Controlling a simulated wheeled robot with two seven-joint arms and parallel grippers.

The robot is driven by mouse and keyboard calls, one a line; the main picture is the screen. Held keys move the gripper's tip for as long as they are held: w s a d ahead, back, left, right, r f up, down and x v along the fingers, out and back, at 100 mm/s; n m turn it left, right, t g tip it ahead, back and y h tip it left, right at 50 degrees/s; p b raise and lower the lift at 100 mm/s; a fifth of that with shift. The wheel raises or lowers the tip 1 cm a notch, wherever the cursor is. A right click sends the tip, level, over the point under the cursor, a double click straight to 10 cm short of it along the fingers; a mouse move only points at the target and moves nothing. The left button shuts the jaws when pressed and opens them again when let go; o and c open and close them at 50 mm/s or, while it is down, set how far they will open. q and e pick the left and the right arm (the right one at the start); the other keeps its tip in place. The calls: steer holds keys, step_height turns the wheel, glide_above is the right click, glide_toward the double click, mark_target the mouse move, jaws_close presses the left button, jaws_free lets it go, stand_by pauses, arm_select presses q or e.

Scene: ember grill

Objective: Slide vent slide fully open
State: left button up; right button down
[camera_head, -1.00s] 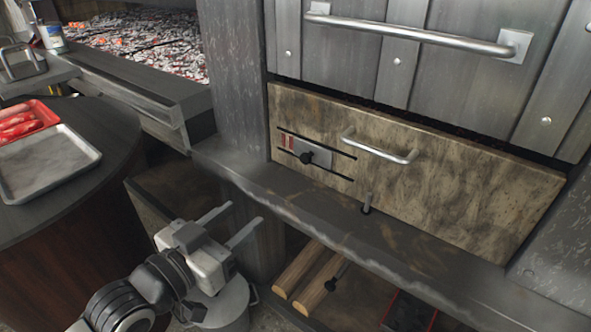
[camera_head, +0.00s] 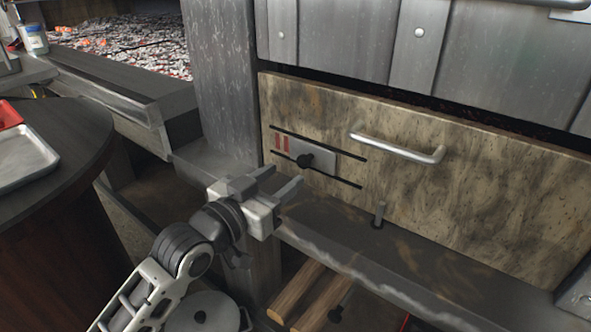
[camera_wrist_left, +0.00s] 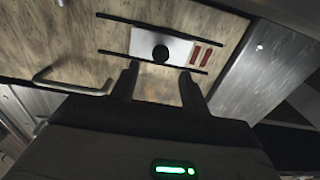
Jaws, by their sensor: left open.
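The vent slide (camera_head: 322,164) is a small grey metal plate with a black knob (camera_head: 304,160). It sits between two dark rails on the mottled drawer-like panel (camera_head: 450,170), with red marks showing at its left. In the left wrist view the vent slide (camera_wrist_left: 178,46) and its round black knob (camera_wrist_left: 160,53) lie just beyond the fingertips. My left gripper (camera_head: 284,185) is open and empty, in front of and slightly below the knob, apart from it. In the left wrist view the two fingers (camera_wrist_left: 160,78) point toward the knob from either side. My right gripper is not seen.
A bar handle (camera_head: 400,147) sticks out of the panel right of the vent slide. A short metal peg (camera_head: 379,214) stands on the ledge (camera_head: 330,222) below. Wooden-handled tools (camera_head: 297,290) lie underneath. A round table with a metal tray (camera_head: 25,160) stands at left.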

mark_target(302, 162)
arm_select(q)
steer(key=x, duration=0.5)
steer(key=shift+w+d+b, duration=0.1)
steer(key=shift+w+b, duration=0.05)
steer(key=shift+b, duration=0.2)
jaws_close()
